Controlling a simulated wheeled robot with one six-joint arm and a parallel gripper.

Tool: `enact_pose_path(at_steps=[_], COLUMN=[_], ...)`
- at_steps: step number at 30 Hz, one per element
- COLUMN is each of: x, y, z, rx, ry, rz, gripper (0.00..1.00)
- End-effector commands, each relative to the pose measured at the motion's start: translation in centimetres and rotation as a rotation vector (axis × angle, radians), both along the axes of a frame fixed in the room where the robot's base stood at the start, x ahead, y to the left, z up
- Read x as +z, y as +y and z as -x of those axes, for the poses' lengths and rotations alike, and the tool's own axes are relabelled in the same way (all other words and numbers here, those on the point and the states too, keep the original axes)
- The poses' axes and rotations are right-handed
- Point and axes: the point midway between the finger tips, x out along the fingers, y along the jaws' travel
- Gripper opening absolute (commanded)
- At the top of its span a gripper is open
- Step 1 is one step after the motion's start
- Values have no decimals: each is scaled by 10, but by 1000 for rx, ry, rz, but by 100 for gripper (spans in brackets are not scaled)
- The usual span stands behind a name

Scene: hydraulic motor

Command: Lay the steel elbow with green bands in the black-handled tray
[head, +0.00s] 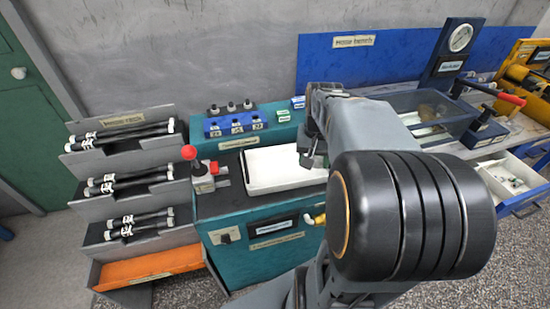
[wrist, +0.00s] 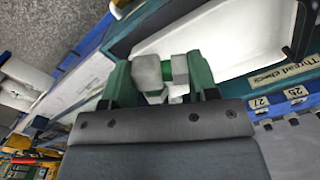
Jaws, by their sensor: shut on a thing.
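The steel elbow (wrist: 148,72) is in the wrist view, a short grey piece with a green band partly visible. My gripper (wrist: 160,78) is shut on it between its two green fingers. The elbow cannot be made out there. The tray (wrist: 225,35) also shows in the wrist view beyond the fingers, with a black handle (wrist: 304,30) at its right end. My arm hides the tray's right end in the head view.
A clear-walled bin (head: 425,108) is to the right. A hose rack (head: 125,175) stands at the left.

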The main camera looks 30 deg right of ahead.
Motion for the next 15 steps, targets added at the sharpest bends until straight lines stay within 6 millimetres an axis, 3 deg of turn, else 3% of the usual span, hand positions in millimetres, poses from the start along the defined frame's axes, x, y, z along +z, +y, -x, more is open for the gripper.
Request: enact_pose_path(at_steps=[5,15], x=[-10,-54], y=[12,52], z=[-19,-86], rx=[8,5], ry=[3,5], rz=[-1,-1], gripper=[26,26])
